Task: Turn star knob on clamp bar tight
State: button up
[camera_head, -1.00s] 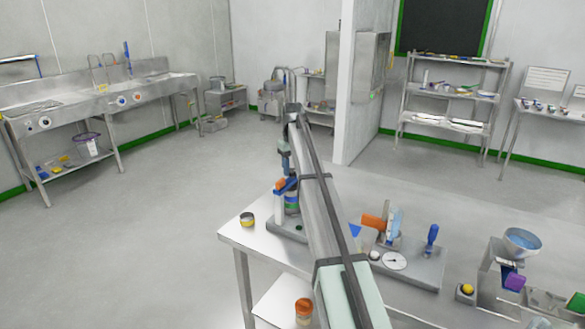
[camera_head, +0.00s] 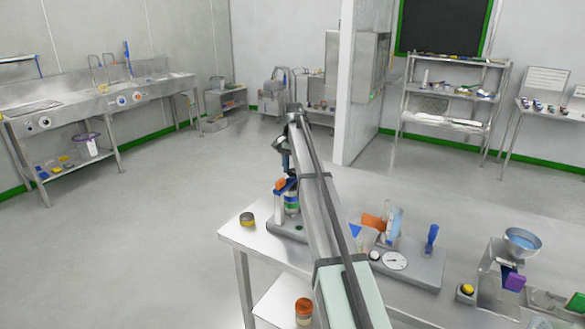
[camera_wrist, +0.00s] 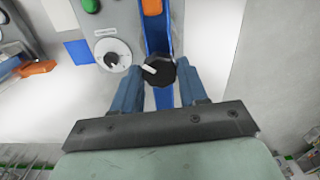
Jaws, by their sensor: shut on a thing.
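The star knob (camera_wrist: 159,71) is black with a white pointer mark and sits on the blue clamp bar (camera_wrist: 156,30) in the wrist view. My gripper (camera_wrist: 158,84) has its two blue fingers on either side of the knob and is shut on it. In the head view the clamp bar (camera_head: 280,191) shows on the small device at the table's left part. My arm hides part of that device, and the knob cannot be made out there.
A dial (camera_wrist: 113,55) and a green button (camera_wrist: 90,5) lie left of the knob. An orange block (camera_wrist: 152,7) sits on the bar. On the table, a small yellow-topped tin (camera_head: 247,219) and a gauge device (camera_head: 410,265) stand near my arm.

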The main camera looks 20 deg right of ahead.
aim_at(292, 170)
jog(key=m, duration=0.5)
jog(key=shift+m, duration=2.4)
jog(key=o, duration=1.1)
jog(key=shift+c, duration=0.2)
jog(key=shift+r, duration=0.1)
notch_tip(292, 170, up, 14)
jog(key=shift+f, duration=0.2)
